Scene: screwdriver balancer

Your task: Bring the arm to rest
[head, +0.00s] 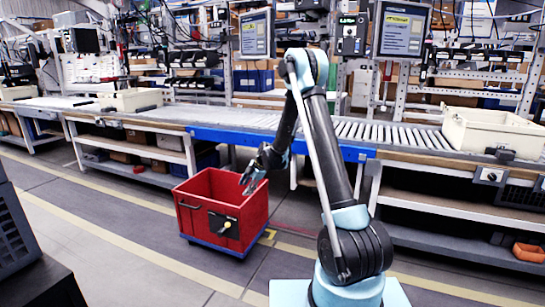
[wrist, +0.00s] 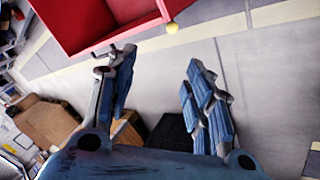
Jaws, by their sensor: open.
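My gripper (head: 252,180) hangs at the end of my folded arm, in front of the open top of a red bin in the head view. In the wrist view, both fingers of my gripper (wrist: 160,95) are spread apart with nothing between them. The grey floor shows through the gap. Whether the fingertips are above the bin or in front of it is hard to tell.
The red bin (head: 222,220) stands on a blue wheeled base on the floor; its edge also shows in the wrist view (wrist: 95,22). A roller conveyor (head: 300,122) runs behind. A cream crate (head: 492,130) sits at right.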

